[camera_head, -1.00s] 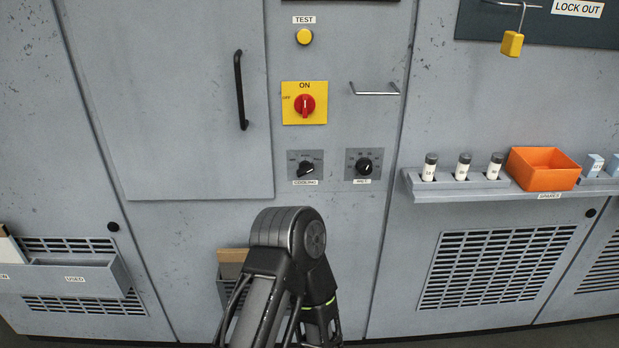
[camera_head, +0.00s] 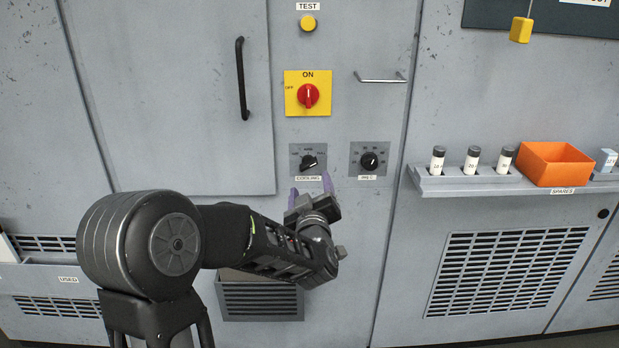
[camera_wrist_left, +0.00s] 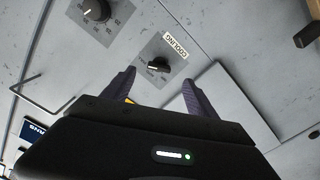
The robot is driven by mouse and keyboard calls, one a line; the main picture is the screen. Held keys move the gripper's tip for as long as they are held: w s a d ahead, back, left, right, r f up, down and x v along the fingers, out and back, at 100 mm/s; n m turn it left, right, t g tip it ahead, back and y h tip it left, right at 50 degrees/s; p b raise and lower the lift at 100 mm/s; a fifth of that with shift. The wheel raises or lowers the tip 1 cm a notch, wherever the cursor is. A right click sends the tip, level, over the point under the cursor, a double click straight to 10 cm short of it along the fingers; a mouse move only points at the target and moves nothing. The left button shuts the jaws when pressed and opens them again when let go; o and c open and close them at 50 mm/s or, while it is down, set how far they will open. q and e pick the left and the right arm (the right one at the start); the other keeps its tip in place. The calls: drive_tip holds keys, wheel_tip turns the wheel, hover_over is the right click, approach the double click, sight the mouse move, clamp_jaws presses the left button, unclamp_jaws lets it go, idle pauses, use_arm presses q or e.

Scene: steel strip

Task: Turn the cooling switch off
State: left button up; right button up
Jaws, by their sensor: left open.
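The cooling switch (camera_head: 309,162) is a black rotary knob on a grey plate, above a label reading COOLING. Its pointer looks turned to the right and a little up in the head view. In the left wrist view the cooling knob (camera_wrist_left: 158,65) shows ahead, between the fingers in the picture. My left gripper (camera_head: 312,185) is open and empty just below the cooling label, its purple fingers apart and pointing up toward the knob. It also shows in the left wrist view (camera_wrist_left: 152,90). The fingers do not appear to touch the knob. My right gripper is out of view.
A second knob (camera_head: 369,161) sits right of the cooling switch. A red switch on a yellow plate (camera_head: 308,94) is above. A bar handle (camera_head: 381,78) and a black door handle (camera_head: 242,79) stick out. An orange bin (camera_head: 556,164) sits on the shelf at right.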

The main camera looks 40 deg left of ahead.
sight(309, 168)
use_arm(q)
drive_tip(key=shift+r, duration=0.15)
drive_tip(key=shift+a, duration=0.1)
drive_tip(key=shift+p+x, duration=0.55)
drive_tip(key=shift+x, duration=3.3)
drive_tip(key=shift+c, duration=0.2)
